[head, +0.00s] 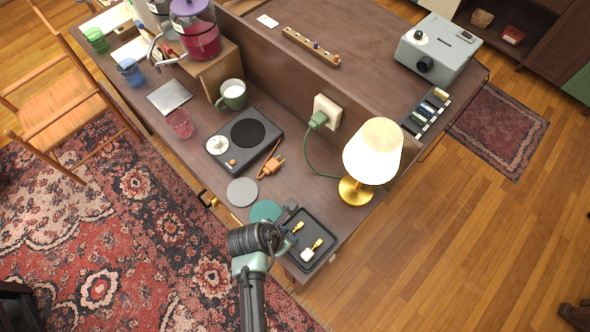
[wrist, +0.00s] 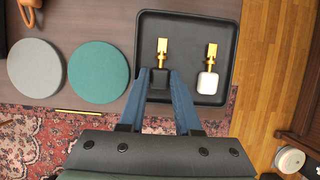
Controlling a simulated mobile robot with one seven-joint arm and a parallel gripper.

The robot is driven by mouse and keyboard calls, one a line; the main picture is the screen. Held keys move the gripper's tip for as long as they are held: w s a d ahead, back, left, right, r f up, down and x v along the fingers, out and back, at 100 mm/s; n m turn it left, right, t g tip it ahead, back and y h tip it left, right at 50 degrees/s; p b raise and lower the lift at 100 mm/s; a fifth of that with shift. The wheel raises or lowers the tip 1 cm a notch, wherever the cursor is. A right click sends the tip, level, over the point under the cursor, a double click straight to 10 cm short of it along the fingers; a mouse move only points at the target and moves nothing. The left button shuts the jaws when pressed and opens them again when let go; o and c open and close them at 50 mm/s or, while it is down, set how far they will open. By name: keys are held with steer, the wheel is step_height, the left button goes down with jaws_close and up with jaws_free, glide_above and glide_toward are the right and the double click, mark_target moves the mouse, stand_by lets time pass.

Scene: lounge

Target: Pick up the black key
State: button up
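The black key (wrist: 160,77) lies in a black tray (wrist: 190,17), with its gold shaft pointing up in the wrist view and its dark head nearer my gripper. A white-headed key (wrist: 208,82) lies to its right in the same tray. My gripper (wrist: 159,78) is open, with one blue finger on each side of the black key's head in the picture. I cannot tell whether the fingers touch the key or how high they are above the tray. In the head view the tray (head: 328,232) sits at the near end of the desk, partly behind my arm.
Teal (wrist: 98,72) and grey (wrist: 35,68) discs lie left of the tray. A lit lamp (head: 372,152) with a gold base stands behind the tray.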

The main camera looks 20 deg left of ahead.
jaws_close()
steer(key=shift+r, duration=0.1)
